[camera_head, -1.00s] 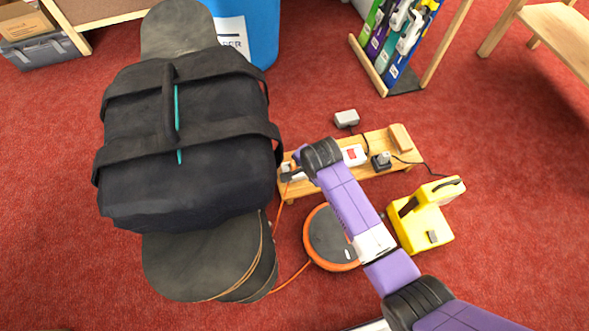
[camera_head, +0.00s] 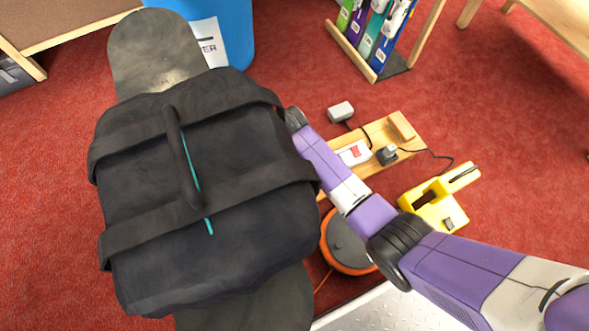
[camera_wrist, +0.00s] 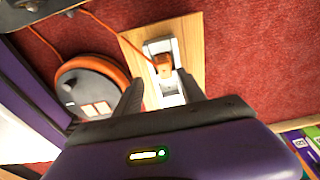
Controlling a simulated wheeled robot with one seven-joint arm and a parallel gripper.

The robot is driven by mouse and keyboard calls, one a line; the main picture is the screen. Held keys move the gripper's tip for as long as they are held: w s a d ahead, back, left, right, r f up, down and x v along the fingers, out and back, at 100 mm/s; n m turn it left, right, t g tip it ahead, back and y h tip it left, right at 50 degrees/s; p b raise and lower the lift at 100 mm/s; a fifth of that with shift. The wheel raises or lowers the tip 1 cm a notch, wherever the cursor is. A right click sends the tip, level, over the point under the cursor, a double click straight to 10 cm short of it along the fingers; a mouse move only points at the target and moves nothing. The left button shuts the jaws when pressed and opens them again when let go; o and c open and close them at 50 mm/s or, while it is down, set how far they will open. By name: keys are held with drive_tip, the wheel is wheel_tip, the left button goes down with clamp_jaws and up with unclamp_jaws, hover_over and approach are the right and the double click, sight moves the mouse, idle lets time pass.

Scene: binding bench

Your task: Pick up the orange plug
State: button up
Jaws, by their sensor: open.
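The orange plug (camera_wrist: 163,64) sits in a white socket strip (camera_wrist: 168,88) on a wooden board (camera_wrist: 188,45) in the wrist view. An orange cord runs from it toward the upper left. My gripper (camera_wrist: 160,78) is open, with one dark finger on each side of the strip near the plug. The plug is not held, and whether a finger touches anything is unclear.
A large black backpack (camera_head: 200,190) rests on a dark rounded support left of my arm. An orange-rimmed cable reel (camera_head: 345,240) lies beside the wooden board (camera_head: 378,130). A yellow tool-like object (camera_head: 437,208) and a grey adapter (camera_head: 341,111) are nearby.

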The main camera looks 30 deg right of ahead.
drive_tip(key=shift+w+d+f+b, duration=0.2)
drive_tip(key=shift+f+b, duration=0.7)
drive_tip(key=shift+f, duration=0.35)
drive_tip(key=shift+w+d+f+b, duration=0.1)
drive_tip(key=shift+d+f+b, duration=0.1)
drive_tip(key=shift+f+b, duration=0.85)
drive_tip(key=shift+w+d+f+b, duration=0.15)
drive_tip(key=shift+f+b, duration=0.55)
drive_tip(key=shift+f, duration=0.7)
drive_tip(key=shift+r, duration=0.1)
drive_tip(key=shift+d, duration=0.1)
clamp_jaws()
